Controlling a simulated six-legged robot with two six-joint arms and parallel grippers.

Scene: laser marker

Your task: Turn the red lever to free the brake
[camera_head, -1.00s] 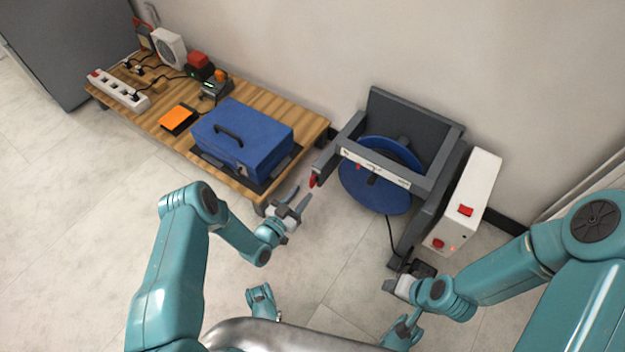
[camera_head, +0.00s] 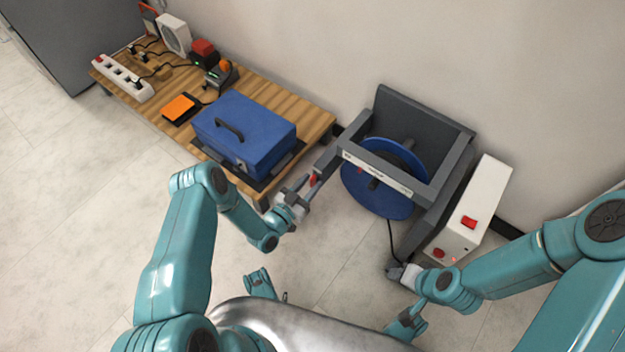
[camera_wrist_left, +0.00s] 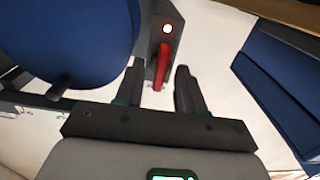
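The red lever (camera_head: 313,180) sits at the front left end of the dark grey frame (camera_head: 327,161) that carries the blue reel (camera_head: 384,192). My left gripper (camera_head: 304,190) is at the lever.
A white box (camera_head: 478,213) with red switches stands right of the frame. A blue toolbox (camera_head: 246,133) lies on a wooden low table (camera_head: 311,119) to the left, with a power strip (camera_head: 123,78) and devices behind. The floor in front is clear.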

